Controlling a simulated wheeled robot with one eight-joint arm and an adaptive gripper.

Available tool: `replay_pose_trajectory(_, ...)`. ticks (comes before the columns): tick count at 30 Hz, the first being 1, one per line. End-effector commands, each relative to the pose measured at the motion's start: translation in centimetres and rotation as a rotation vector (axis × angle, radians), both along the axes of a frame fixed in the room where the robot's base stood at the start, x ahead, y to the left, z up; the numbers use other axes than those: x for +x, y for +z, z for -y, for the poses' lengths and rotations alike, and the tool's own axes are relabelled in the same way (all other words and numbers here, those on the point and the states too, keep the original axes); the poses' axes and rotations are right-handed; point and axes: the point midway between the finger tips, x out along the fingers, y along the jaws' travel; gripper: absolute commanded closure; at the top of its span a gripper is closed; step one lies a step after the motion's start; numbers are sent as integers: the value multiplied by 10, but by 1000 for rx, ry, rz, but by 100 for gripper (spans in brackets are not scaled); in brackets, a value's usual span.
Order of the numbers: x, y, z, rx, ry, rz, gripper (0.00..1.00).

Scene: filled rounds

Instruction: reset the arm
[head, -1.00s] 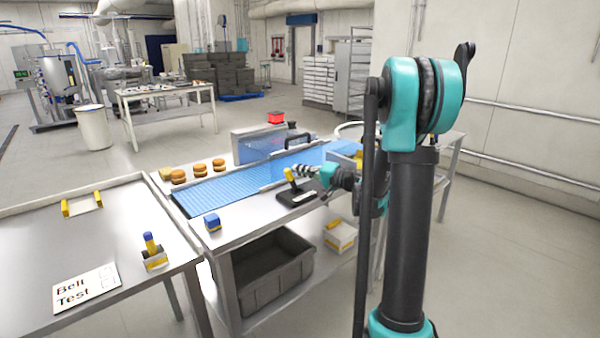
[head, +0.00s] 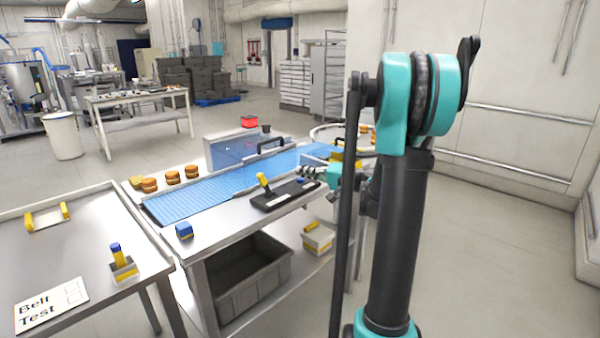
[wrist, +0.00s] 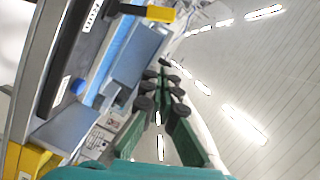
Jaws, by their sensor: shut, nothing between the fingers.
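My gripper (head: 312,172) is at the right end of the conveyor in the head view, close to a black control box with a yellow lever (head: 264,184). In the wrist view my gripper (wrist: 165,75) shows its green fingers converging, shut with nothing between them. The yellow lever (wrist: 148,13) also shows at the top of the wrist view. My upper arm stands upright at the right of the head view and hides part of the table's right end.
A blue conveyor belt (head: 215,190) runs across the steel table, with filled rounds (head: 172,178) along its far side. A blue block (head: 184,231) sits at the near corner. A grey crate (head: 245,280) is on the shelf below. Open floor lies to the right.

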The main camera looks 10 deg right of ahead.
Motion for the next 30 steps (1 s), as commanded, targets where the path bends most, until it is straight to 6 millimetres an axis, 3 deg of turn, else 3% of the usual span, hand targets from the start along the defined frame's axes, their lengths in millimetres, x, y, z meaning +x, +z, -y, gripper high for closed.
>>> replay_pose_trajectory(7,-5,-4,-5,-19,5,-12,100)
replay_pose_trajectory(11,-31,-25,-27,-121,33,-72,100)
replay_pose_trajectory(15,-86,-69,-54,-333,74,-179,100)
replay_pose_trajectory(19,-145,-113,-61,-553,99,-272,100)
replay_pose_trajectory(24,-220,-163,-43,-849,107,-363,100)
replay_pose_trajectory(30,-285,-201,-4,-1146,86,-416,100)
